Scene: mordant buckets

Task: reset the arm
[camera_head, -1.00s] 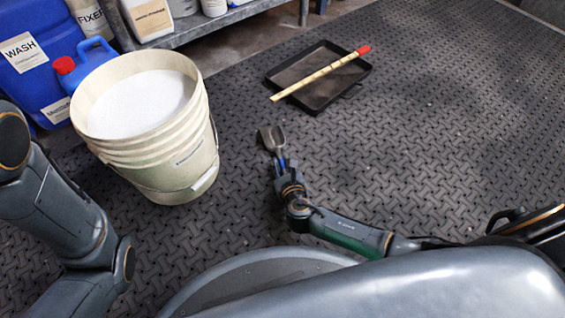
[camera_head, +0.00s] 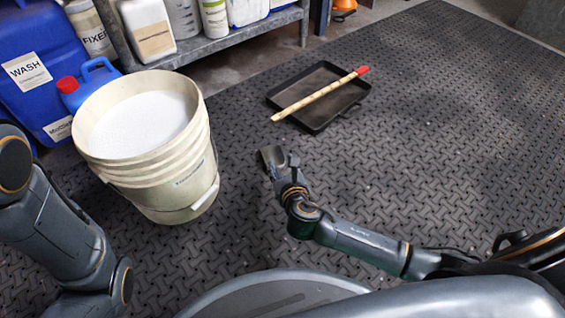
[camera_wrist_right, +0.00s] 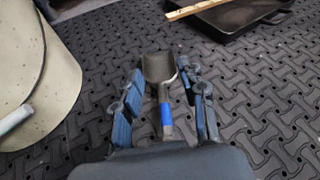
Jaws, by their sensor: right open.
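My right gripper (camera_head: 280,168) is low over the floor mat, right of the bucket. In the right wrist view its two blue-padded fingers (camera_wrist_right: 160,100) are spread open. A metal scoop (camera_wrist_right: 159,68) with a blue band on its handle shows between them, with no finger seen closed on it. In the head view the scoop's grey head (camera_head: 270,157) shows just beyond the gripper, and its handle is hidden. It appears to lie on the mat. My left arm comes in at the left edge; its gripper is out of view.
A cream bucket (camera_head: 168,188) of white contents stands at the left. Blue containers (camera_head: 38,70) stand behind it, and a shelf (camera_head: 240,32) with bottles is at the back. A black tray (camera_head: 348,108) with a red-tipped stick (camera_head: 318,95) lies farther off. The right floor is clear.

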